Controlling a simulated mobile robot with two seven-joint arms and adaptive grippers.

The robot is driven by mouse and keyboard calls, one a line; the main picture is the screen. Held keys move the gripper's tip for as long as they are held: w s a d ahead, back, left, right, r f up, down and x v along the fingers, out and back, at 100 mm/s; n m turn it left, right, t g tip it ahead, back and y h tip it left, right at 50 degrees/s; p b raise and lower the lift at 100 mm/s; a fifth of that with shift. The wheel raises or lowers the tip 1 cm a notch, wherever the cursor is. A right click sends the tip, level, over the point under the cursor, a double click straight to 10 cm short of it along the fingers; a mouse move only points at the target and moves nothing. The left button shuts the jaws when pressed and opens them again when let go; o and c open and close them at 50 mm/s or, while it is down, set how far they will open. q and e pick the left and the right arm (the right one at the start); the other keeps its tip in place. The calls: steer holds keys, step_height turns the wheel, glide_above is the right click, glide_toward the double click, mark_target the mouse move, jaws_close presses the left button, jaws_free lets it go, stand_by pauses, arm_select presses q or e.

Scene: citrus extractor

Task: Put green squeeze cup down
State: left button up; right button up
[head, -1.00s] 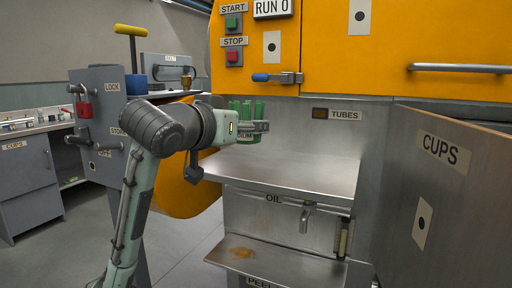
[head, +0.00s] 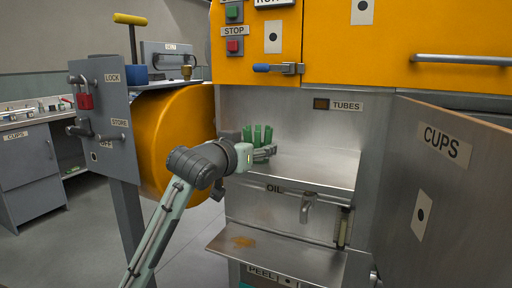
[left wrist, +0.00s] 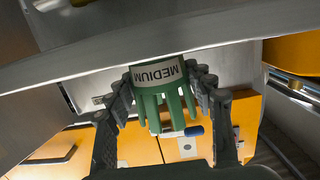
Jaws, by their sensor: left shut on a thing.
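The green squeeze cup (head: 258,134) has upright fingers and stands at the left end of the steel shelf (head: 310,170), in the head view. I cannot tell from the head view whether its base touches the shelf. In the left wrist view the cup (left wrist: 165,98) shows a "MEDIUM" label, and the fingers of my left gripper (left wrist: 166,92) are on both sides of it. My left gripper (head: 264,153) is shut on the cup. My right gripper is not in view.
The yellow machine front (head: 380,40) is above the shelf. The open door marked CUPS (head: 445,185) stands at the right. The oil spout (head: 307,207) is below the shelf edge. The rest of the shelf is clear. A grey lever panel (head: 100,120) stands at the left.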

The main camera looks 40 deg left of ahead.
arm_select(q)
steer(key=o, duration=1.4)
